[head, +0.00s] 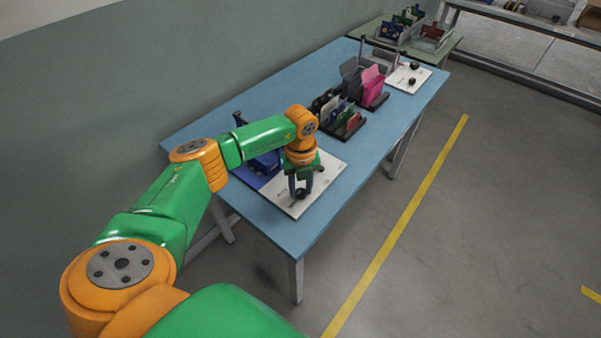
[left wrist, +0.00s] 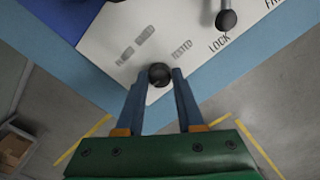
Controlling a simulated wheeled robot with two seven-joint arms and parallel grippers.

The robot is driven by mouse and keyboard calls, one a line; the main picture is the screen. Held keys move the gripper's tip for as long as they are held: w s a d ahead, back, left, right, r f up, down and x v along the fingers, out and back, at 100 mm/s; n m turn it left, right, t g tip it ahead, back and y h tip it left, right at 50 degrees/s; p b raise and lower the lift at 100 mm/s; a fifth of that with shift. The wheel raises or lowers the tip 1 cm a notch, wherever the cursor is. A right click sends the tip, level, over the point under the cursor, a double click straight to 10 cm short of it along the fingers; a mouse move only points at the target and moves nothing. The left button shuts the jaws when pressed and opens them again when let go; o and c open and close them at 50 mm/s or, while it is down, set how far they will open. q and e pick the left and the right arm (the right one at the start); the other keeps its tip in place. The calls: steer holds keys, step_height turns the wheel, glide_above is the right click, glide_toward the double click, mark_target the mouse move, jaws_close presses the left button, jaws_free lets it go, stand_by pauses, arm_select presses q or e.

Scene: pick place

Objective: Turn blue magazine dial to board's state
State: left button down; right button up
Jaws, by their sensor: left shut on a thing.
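A white panel (head: 325,178) lies at the near end of the blue table, beside a dark blue magazine (head: 264,163) partly hidden by my arm. My left gripper (head: 299,190) points down over the panel's near corner. It is shut on a black dial knob (head: 301,194). In the left wrist view, this knob (left wrist: 159,74) sits between the two fingertips (left wrist: 160,78). Printed words, including TESTED and LOCK, show on the panel (left wrist: 110,25). A second black knob (left wrist: 227,19) stands near LOCK. The dial's pointer and the board's state cannot be made out. My right gripper is out of view.
Further along the table (head: 230,125) stand a black rack (head: 352,132) with several coloured boards, a pink magazine (head: 373,85) and another white panel (head: 409,78) with black knobs. A green table (head: 445,48) stands behind. The floor at right is clear.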

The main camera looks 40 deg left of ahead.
mark_target(301, 192)
arm_select(q)
steer(key=shift+s+f, duration=0.15)
steer(key=c, duration=0.5)
jaws_free()
steer(key=shift+c, duration=0.2)
step_height(301, 192, up, 7)
steer(key=shift+d+r+b, duration=0.1)
steer(key=shift+r+b, duration=0.1)
steer(key=shift+b, duration=0.15)
